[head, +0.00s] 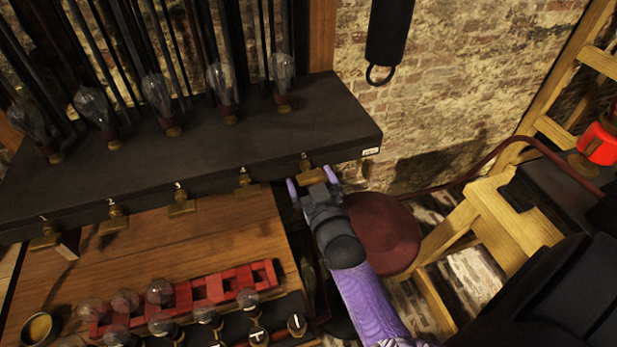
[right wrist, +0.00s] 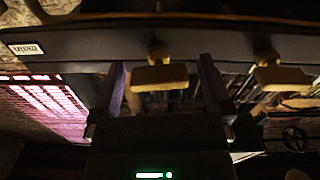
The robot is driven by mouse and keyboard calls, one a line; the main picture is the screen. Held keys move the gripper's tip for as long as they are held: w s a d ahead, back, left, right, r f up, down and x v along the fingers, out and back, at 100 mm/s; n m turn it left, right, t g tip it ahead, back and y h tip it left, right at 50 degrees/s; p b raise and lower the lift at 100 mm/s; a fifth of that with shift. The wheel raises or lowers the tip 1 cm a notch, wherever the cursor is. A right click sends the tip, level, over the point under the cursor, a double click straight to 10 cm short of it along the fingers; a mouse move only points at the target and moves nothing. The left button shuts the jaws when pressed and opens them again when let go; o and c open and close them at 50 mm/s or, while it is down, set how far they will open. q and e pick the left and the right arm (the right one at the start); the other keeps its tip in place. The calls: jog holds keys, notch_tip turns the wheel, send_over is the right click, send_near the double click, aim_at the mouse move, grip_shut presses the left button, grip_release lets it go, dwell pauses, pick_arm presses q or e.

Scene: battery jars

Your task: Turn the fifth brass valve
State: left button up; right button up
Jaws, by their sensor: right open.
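Brass valves line the front edge of a dark shelf in the head view. The fifth from the left, the rightmost brass valve (head: 312,175), hangs near the shelf's right end. My right gripper (head: 310,182) is open, its purple fingertips on either side of this valve. In the right wrist view, the same valve (right wrist: 160,76) shows its wide bar handle between the spread fingers (right wrist: 163,85), with a gap to each. I cannot tell how deep the fingers reach around it. The fourth valve (head: 243,178) is to the left, outside the fingers. My left gripper is not in view.
The dark shelf (head: 340,110) carries several glass bulbs. Below it, a wooden bench (head: 230,230) holds a red rack (head: 210,287) and more bulbs. A round dark-red stool (head: 385,235) stands beneath my right arm. A wooden ladder (head: 485,215) stands at right.

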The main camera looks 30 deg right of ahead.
jog(key=shift+w+d, duration=0.25)
jog(key=shift+w, duration=0.1)
jog(key=shift+a, duration=0.1)
jog(key=c, duration=1.1)
jog(key=shift+r+m+p, duration=0.2)
jog(key=shift+m+p, duration=0.4)
jog(key=shift+f+m, duration=0.15)
jog(key=shift+m, duration=0.15)
jog(key=o, duration=1.1)
